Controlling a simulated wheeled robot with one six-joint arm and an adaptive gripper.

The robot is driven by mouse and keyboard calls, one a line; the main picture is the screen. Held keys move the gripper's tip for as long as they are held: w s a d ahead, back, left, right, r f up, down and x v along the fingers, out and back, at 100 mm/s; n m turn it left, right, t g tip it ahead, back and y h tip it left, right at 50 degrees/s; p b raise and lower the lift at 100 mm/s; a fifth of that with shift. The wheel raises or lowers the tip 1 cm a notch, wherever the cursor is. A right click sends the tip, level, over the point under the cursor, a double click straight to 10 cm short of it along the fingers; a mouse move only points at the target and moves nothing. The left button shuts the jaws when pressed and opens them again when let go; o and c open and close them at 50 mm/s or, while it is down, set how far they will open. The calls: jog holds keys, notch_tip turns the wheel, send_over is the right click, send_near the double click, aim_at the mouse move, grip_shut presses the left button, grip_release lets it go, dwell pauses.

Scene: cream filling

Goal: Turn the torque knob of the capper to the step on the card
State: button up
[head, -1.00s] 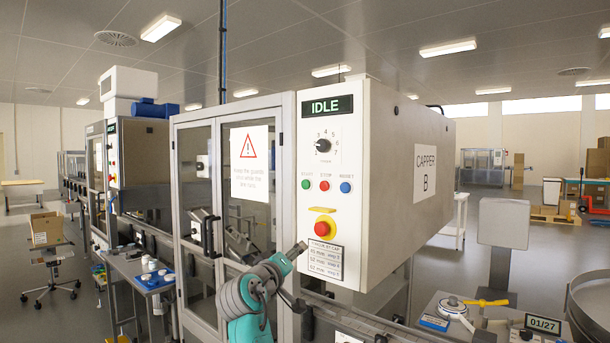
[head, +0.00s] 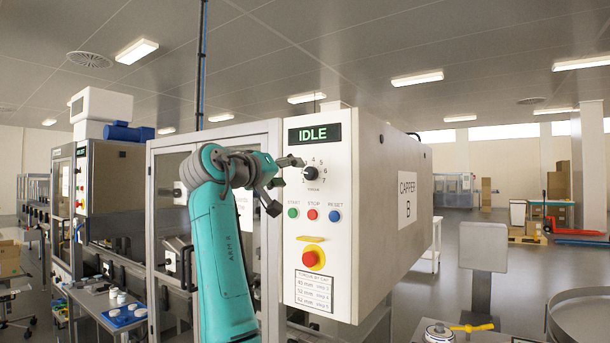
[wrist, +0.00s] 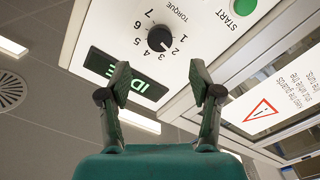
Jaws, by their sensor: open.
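The capper (head: 375,225) is a white cabinet with a lit IDLE display (head: 314,134). Its black torque knob (head: 310,173) sits below the display, inside a scale up to 7. In the wrist view the knob (wrist: 158,40) appears upright-on, and its white mark seems to face near 2. The torque-by-cap card (head: 314,287) is low on the panel; its lines are too small to read surely. My gripper (head: 284,184) is just left of the knob in the head view. In the wrist view my gripper (wrist: 160,70) is open and empty, its fingers apart, clear of the knob.
Below the knob are the green START (head: 293,212), red STOP (head: 312,214) and blue RESET (head: 335,215) buttons. A red emergency stop (head: 312,258) on yellow sits lower. Glazed guard doors (head: 160,240) stand left. A grey box on a post (head: 484,246) stands right.

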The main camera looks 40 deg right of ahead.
aim_at(309, 173)
jog(key=x, duration=0.8)
jog(key=shift+w+d, duration=0.1)
jog(key=shift+d, duration=0.1)
jog(key=c, duration=1.1)
